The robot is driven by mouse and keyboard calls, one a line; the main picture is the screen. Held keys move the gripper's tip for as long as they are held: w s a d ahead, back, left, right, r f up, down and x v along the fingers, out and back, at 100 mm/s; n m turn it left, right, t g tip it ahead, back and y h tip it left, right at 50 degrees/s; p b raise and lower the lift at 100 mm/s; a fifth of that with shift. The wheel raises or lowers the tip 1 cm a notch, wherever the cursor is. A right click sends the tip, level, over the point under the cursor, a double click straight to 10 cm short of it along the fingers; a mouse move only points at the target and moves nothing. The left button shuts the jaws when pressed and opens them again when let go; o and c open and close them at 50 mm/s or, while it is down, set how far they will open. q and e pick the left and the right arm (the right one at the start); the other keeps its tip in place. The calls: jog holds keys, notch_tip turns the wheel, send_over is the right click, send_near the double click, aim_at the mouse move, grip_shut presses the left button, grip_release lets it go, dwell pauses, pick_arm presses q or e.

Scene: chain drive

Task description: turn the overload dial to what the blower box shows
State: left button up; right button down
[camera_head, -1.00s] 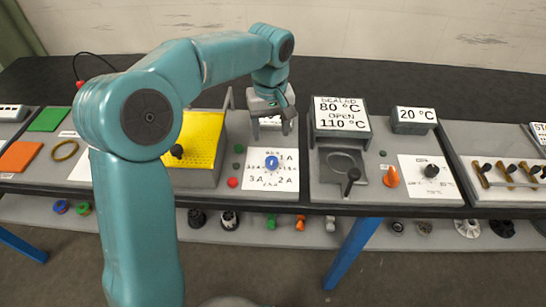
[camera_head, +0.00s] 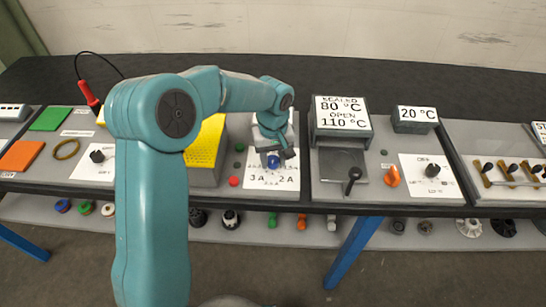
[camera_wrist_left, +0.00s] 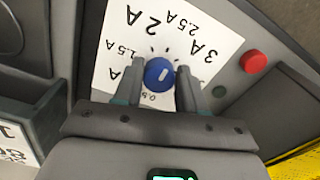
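The blue overload dial (camera_head: 273,162) sits on a white card (camera_head: 259,182) marked in amps. In the left wrist view the dial (camera_wrist_left: 159,73) shows a short white mark, with 1.5 A, 2 A, 2.5 A and 3 A printed around it. Which label the mark points to is unclear. My left gripper (camera_head: 278,153) is low over the card. In the left wrist view its fingers (camera_wrist_left: 160,76) stand apart on either side of the dial, with small gaps. I cannot identify the blower box or its reading; my arm covers the area behind the dial. My right gripper is not in view.
A red button (camera_head: 234,181) and a green one lie left of the card. A yellow perforated block (camera_head: 208,142) stands further left. Right is a box reading sealed 80 °C, open 110 °C (camera_head: 341,116), and a 20 °C box (camera_head: 414,119).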

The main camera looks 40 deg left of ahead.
pick_arm(q)
jog(key=c, duration=0.5)
jog(key=m, duration=0.4)
jog(key=shift+a, duration=0.1)
jog(key=m, duration=0.4)
jog(key=shift+a+r+m, duration=0.1)
jog(key=shift+m, duration=0.4)
jog(key=o, duration=1.1)
jog(key=shift+c, duration=0.2)
